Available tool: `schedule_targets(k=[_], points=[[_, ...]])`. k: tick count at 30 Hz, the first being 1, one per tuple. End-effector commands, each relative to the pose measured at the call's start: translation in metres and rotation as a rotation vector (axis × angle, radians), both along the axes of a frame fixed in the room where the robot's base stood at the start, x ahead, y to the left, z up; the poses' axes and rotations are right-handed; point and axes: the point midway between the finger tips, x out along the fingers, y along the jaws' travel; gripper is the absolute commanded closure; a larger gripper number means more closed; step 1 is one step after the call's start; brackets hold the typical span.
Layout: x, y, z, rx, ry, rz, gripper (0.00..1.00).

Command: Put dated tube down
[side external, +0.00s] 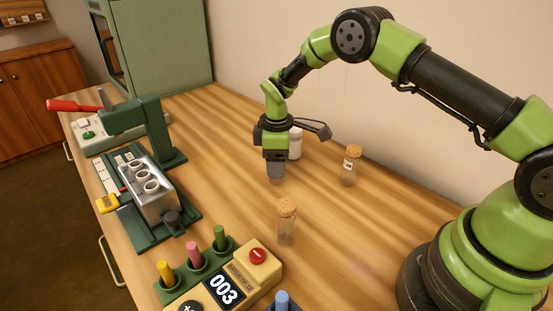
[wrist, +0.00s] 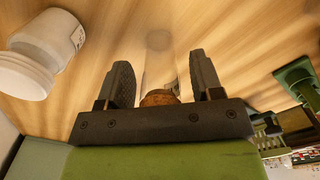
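A corked glass tube stands between the fingers of my gripper (wrist: 162,80). Its brown cork (wrist: 160,98) and clear glass (wrist: 158,50) show in the wrist view, with a small gap to the finger on each side. A pale patch, perhaps a label, shows at its right edge; I cannot read a date. In the side view my gripper (side external: 276,165) points down, low over the table, and hides most of this tube. Its glass bottom (side external: 276,180) shows below the fingers and seems to rest on the table. The fingers look open around the tube.
A white jar (side external: 296,143) stands close behind my gripper and shows in the wrist view (wrist: 48,45). A labelled corked tube (side external: 349,168) stands right; an unlabelled one (side external: 286,226) stands in front. A metal block (side external: 150,195) is left. A counter box (side external: 222,288) lies at the front.

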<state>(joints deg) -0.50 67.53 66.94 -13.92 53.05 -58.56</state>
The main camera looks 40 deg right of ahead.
Motion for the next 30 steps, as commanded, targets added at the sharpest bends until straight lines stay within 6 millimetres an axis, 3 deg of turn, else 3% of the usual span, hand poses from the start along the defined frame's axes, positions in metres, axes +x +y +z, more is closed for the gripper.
schedule_targets(k=[5, 8, 21, 30], points=[[0.000, 0.000, 0.005, 0.000, -0.001, 0.000, 0.40], [0.001, 0.000, 0.018, -0.001, -0.004, 0.000, 0.40], [0.001, 0.000, 0.107, 0.000, -0.004, 0.000, 0.40], [0.000, 0.000, 0.124, 0.000, -0.001, 0.000, 0.40]])
